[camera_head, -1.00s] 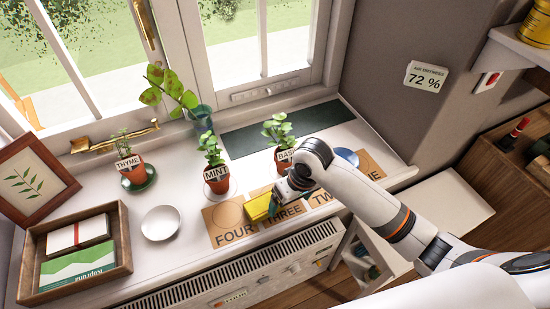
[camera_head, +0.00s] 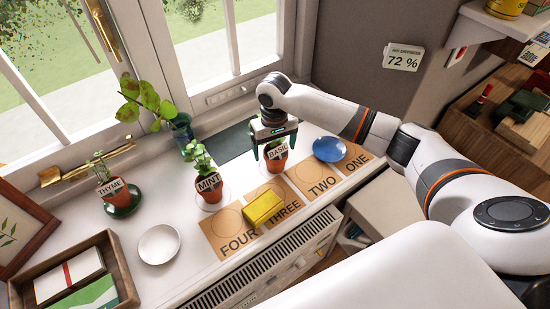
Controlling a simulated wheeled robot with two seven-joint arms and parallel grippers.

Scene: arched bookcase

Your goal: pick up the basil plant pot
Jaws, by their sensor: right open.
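The basil plant pot (camera_head: 278,154) is a small terracotta pot with a white BASIL label, standing on the windowsill behind the numbered mats. My right gripper (camera_head: 277,147) is above it, pointing down, with its dark fingers apart on either side of the pot. The gripper hides the basil leaves. I cannot tell whether the fingers touch the pot. My left gripper is not in view.
The mint pot (camera_head: 208,188) stands left of the basil, and the thyme pot (camera_head: 119,196) farther left. A yellow block (camera_head: 262,208) sits on the mats in front. A blue dish (camera_head: 328,150) is right of the basil. A white bowl (camera_head: 159,245) is at the left.

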